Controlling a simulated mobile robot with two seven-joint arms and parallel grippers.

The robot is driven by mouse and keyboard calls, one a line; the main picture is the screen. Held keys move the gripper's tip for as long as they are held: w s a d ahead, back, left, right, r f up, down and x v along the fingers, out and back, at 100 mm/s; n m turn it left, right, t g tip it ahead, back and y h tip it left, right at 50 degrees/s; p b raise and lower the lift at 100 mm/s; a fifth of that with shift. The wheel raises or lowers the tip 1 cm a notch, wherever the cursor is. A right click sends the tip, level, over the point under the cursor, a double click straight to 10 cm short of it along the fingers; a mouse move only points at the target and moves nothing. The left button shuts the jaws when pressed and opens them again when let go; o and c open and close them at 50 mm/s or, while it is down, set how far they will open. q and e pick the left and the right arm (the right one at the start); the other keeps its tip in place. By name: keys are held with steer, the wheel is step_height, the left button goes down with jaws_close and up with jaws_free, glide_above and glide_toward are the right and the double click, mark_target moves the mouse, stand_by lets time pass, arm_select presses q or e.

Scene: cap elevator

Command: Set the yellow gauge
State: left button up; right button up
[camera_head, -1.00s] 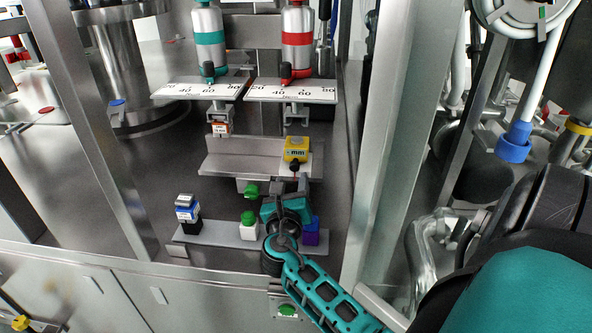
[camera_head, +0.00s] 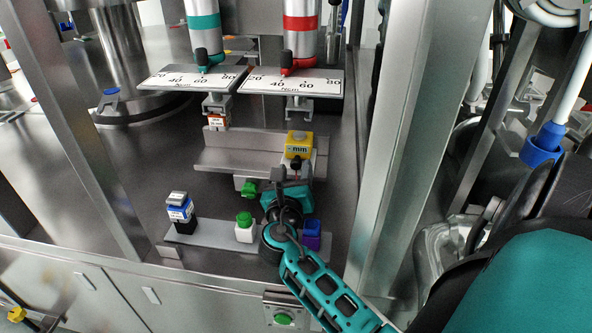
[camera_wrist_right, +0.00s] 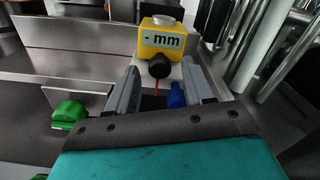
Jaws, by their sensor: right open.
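The yellow gauge (camera_head: 299,144), marked "mm", sits on the upper metal ledge in the head view. In the right wrist view the yellow gauge (camera_wrist_right: 166,38) has a black knob (camera_wrist_right: 159,65) on its front with a thin red pointer below it. My right gripper (camera_wrist_right: 152,88) is open, its two grey fingers just in front of the gauge, one at each side of the knob's line. I cannot tell whether they touch the knob. In the head view my right gripper (camera_head: 293,176) hides part of the area below the gauge. My left gripper is not in view.
A green knob (camera_wrist_right: 69,113) is left of my fingers and a blue part (camera_wrist_right: 177,95) lies between them. Scale plates (camera_head: 291,82) overhang above.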

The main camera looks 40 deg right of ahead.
steer(key=shift+c, duration=0.5)
jaws_close()
